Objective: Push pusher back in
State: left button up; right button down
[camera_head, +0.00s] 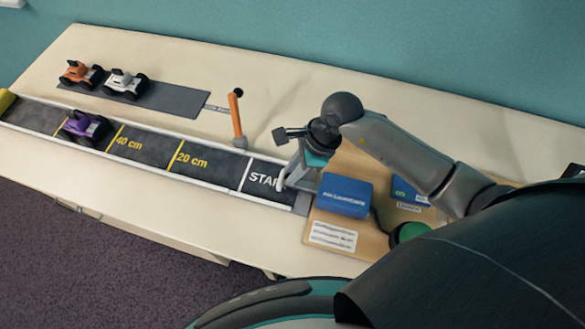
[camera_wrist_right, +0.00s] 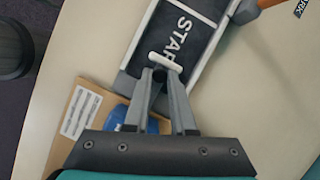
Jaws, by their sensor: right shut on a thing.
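The blue launcher box (camera_head: 345,197) sits on a tan board at the START end of the black track (camera_head: 215,165). The pusher (camera_wrist_right: 166,61) is a short pale bar across the track at the START lettering. My right gripper (camera_head: 287,183) reaches down over the track end, just left of the blue box. In the right wrist view, the right gripper (camera_wrist_right: 163,74) has its fingers close together, shut on the pusher. The pusher's rod is mostly hidden by the fingers. The left gripper is out of view.
An orange-handled post (camera_head: 237,118) stands behind the track. A purple car (camera_head: 83,128) is on the track at left. Orange (camera_head: 80,74) and white (camera_head: 125,83) cars stand on a dark mat. A green button (camera_head: 410,232) and blue card (camera_head: 409,191) are right of the box.

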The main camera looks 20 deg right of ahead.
jog(key=shift+d, duration=0.1)
dwell(0.6)
jog(key=shift+s+d, duration=0.65)
jog(key=shift+d, duration=0.35)
jog(key=shift+s+d, duration=0.65)
jog(key=shift+d, duration=0.3)
jog(key=c, duration=0.8)
grip_release()
jog(key=shift+s, duration=0.1)
jog(key=shift+o, duration=0.2)
jog(key=v, duration=1.5)
jog(key=shift+r, duration=0.1)
